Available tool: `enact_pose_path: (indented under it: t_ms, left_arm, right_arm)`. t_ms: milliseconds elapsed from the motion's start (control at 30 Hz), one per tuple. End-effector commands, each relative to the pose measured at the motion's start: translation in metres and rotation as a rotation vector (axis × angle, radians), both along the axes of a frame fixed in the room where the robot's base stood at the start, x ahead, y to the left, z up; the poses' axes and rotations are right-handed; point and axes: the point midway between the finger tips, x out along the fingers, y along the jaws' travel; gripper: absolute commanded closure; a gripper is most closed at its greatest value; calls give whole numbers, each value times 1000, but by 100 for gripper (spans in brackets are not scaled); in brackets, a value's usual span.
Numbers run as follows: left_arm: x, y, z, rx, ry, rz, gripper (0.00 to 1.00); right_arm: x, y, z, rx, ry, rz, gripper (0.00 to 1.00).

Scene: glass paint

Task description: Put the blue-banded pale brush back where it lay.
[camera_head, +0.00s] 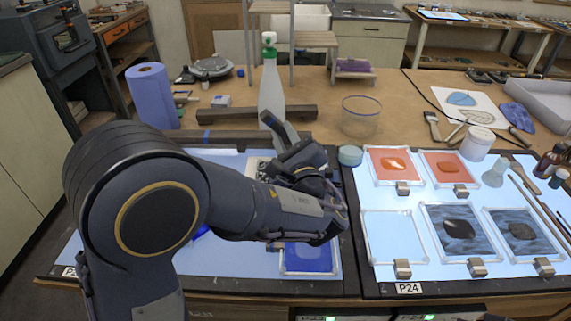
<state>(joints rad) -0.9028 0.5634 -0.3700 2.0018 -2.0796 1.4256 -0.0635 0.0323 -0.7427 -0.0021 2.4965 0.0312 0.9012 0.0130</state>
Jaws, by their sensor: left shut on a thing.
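My left gripper (292,150) is over the back right part of the left light panel (225,262). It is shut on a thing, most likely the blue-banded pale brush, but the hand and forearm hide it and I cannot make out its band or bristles. A small blue patch (201,232) shows on the left panel beside my forearm; I cannot tell what it is. My right gripper is out of view.
A spray bottle (270,85) and dark bars (240,115) stand behind the hand, and a glass jar (361,115) stands at its back right. Framed glass panes (393,237) lie on the right light panel. A blue roll (153,97) stands at the left.

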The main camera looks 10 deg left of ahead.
Motion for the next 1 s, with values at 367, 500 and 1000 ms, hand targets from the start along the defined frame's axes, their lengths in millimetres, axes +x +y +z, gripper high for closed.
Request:
enact_pose_path:
  t_ms: [367,500,1000]
  left_arm:
    - [0,0,49,-2,-2,-1,100]
    - [0,0,66,-3,-2,-1,100]
    - [0,0,100,0,-1,-1,100]
  right_arm:
    - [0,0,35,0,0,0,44]
    - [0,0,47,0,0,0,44]
    - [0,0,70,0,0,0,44]
